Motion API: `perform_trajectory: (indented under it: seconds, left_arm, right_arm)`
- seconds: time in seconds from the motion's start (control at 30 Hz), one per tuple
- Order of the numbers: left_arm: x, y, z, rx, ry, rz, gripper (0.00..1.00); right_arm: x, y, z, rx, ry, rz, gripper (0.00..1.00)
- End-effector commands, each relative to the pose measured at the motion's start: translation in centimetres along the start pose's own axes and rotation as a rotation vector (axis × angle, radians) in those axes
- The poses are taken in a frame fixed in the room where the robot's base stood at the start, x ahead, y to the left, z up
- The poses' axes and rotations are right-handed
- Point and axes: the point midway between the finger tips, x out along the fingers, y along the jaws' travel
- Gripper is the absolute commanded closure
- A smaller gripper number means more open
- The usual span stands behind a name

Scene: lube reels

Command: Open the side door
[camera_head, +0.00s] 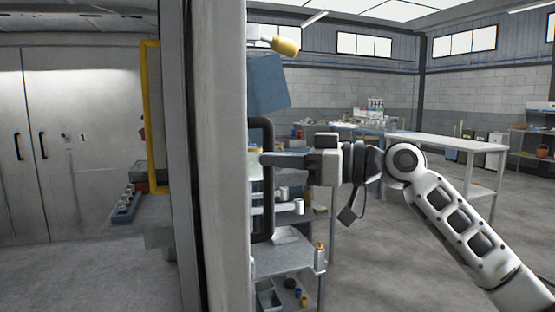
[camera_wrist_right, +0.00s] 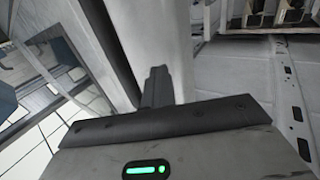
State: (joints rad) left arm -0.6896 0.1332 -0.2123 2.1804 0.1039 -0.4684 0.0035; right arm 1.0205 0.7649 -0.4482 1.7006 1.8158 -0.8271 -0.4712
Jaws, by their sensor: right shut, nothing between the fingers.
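A tall grey panel (camera_head: 222,120), which looks like the side door seen almost edge-on, runs top to bottom in the head view. A long black handle (camera_head: 263,222) stands out from its right face. My right gripper (camera_head: 268,160) is shut and empty, its fingers pointing left across the handle's upright bar. I cannot tell whether the fingertips are inside the handle loop or touch it. In the right wrist view the shut fingers (camera_wrist_right: 156,85) point at a pale upright surface beside a dark strip. My left gripper is not in view.
Left of the panel are a yellow frame (camera_head: 150,110), a grey double-door cabinet (camera_head: 85,150) and a blue tray (camera_head: 125,208). Behind the handle stands a shelf unit (camera_head: 290,262) with small items. A white table (camera_head: 450,142) stands back right; the floor (camera_head: 390,270) there is clear.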

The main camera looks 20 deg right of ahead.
Motion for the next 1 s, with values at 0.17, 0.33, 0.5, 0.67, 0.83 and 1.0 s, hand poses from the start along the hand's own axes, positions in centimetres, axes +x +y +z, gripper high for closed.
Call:
perform_trajectory:
  seconds: [0.17,0.33,0.5,0.67,0.83,1.0]
  left_arm:
    - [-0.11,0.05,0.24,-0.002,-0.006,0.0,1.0]
    - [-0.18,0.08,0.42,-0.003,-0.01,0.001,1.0]
    - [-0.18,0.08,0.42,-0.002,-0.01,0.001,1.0]
    - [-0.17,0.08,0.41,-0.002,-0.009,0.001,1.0]
    - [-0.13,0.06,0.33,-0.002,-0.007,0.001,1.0]
    - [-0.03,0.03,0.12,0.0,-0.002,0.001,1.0]
  right_arm:
    - [0.13,0.0,-0.01,0.0,0.0,0.0,1.0]
    - [0.12,0.02,-0.02,0.0,0.001,0.0,1.0]
    - [0.11,0.03,-0.03,0.0,0.001,0.001,1.0]
    - [0.1,0.04,-0.03,0.0,0.001,0.001,1.0]
    - [0.09,0.05,-0.03,0.0,0.001,0.002,1.0]
    - [0.09,0.05,-0.02,0.0,0.001,0.002,0.83]
